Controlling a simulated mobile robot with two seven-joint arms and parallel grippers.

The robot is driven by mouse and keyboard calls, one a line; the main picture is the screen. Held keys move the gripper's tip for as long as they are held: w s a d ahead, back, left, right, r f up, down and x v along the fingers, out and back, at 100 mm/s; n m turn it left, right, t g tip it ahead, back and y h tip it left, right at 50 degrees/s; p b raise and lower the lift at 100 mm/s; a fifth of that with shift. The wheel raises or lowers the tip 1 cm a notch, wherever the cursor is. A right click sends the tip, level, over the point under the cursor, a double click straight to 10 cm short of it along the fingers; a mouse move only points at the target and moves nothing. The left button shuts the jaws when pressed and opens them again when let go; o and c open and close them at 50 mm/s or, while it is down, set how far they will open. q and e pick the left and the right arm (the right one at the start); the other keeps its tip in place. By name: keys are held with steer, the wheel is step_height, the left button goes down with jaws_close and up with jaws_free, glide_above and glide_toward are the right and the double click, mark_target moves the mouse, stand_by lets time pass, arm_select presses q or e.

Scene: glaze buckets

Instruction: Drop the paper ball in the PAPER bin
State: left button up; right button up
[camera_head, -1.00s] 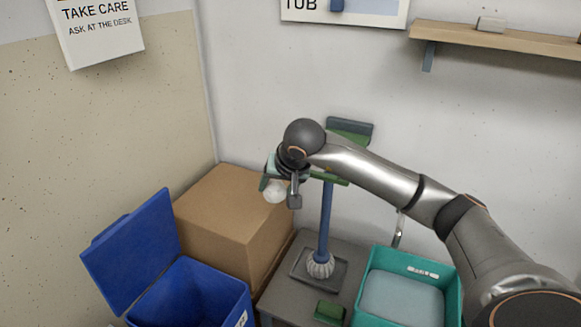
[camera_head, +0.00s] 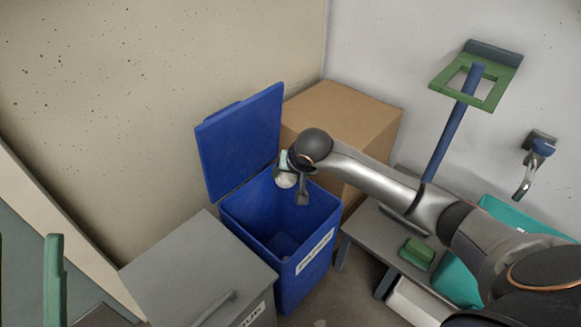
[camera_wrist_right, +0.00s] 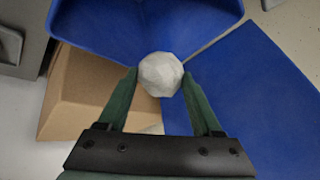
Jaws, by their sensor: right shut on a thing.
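The white paper ball (camera_wrist_right: 161,74) is held between the green fingers of my right gripper (camera_wrist_right: 161,82) in the right wrist view. In the head view the ball (camera_head: 286,180) hangs over the back of the blue bin (camera_head: 318,248), near its raised lid (camera_head: 240,145). My right gripper (camera_head: 293,188) is above the bin's opening, and the ball touches nothing else that I can see. The bin has a white label on its front, too oblique to read surely. My left gripper does not show clearly; only a green piece stands at the lower left edge.
A grey lidded bin (camera_head: 195,270) stands left of the blue one. A cardboard box (camera_head: 345,115) is behind. To the right, a low grey table (camera_head: 375,232) carries a green block (camera_head: 416,253). A teal tub (camera_head: 500,215) is farther right.

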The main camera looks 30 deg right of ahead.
mark_target(291, 186)
steer(key=shift+f+b, duration=1.75)
steer(key=shift+f, duration=0.9)
